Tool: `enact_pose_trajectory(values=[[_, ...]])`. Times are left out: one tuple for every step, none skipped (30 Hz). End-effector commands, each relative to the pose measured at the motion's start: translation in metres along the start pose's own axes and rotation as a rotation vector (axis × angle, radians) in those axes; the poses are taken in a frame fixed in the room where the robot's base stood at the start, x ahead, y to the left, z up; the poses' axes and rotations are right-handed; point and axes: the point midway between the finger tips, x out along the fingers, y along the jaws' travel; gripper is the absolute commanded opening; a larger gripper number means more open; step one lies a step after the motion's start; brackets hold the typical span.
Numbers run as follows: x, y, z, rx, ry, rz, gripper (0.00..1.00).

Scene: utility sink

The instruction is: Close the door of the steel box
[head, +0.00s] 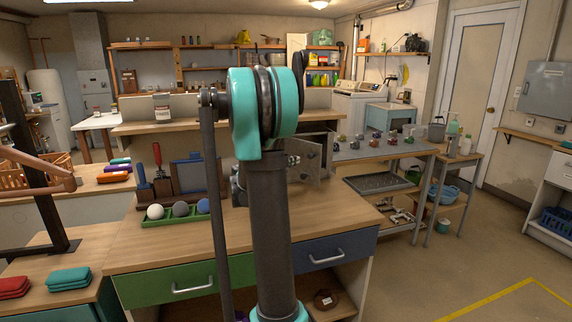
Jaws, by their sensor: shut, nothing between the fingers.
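The steel box (319,140) stands on the wooden workbench, just right of my arm's upright link, which hides much of it. Its grey door (306,166) shows as a panel standing open at an angle, with a small metal fitting near its left edge. My arm rises through the middle of the view in front of the box.
A green tray with balls (172,212) and a screwdriver rack (157,178) stand left of my arm. A grey side table (385,149) holding small fittings is to the right. The bench top (338,215) right of my arm is clear.

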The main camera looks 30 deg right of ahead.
Motion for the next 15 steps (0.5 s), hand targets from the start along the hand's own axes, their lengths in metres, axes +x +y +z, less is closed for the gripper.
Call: enact_pose_trajectory(values=[[0.012,0.0,0.001,0.0,-0.004,0.0,0.0],[0.018,0.0,0.001,0.0,-0.004,0.0,0.0],[0.025,0.0,0.001,0.0,-0.003,0.0,0.0],[0.03,0.0,0.001,0.0,-0.004,-0.001,0.0],[0.035,0.0,0.001,0.001,-0.003,-0.001,0.0],[0.041,0.0,0.0,0.001,-0.002,-0.001,0.0],[0.045,0.0,0.001,0.001,-0.003,-0.001,0.0],[0.049,0.0,0.001,0.001,-0.003,-0.001,0.0],[0.053,0.0,0.001,0.001,-0.002,-0.001,0.0],[0.056,0.0,0.0,0.001,-0.001,-0.001,0.0],[0.059,0.0,0.0,0.001,-0.001,-0.001,0.0],[0.061,0.0,0.0,0.001,-0.001,-0.001,0.0],[0.063,0.0,0.0,0.001,-0.001,-0.001,0.0],[0.064,0.0,0.0,0.001,-0.001,-0.001,0.0],[0.066,0.0,0.0,0.001,-0.001,-0.001,0.0]])
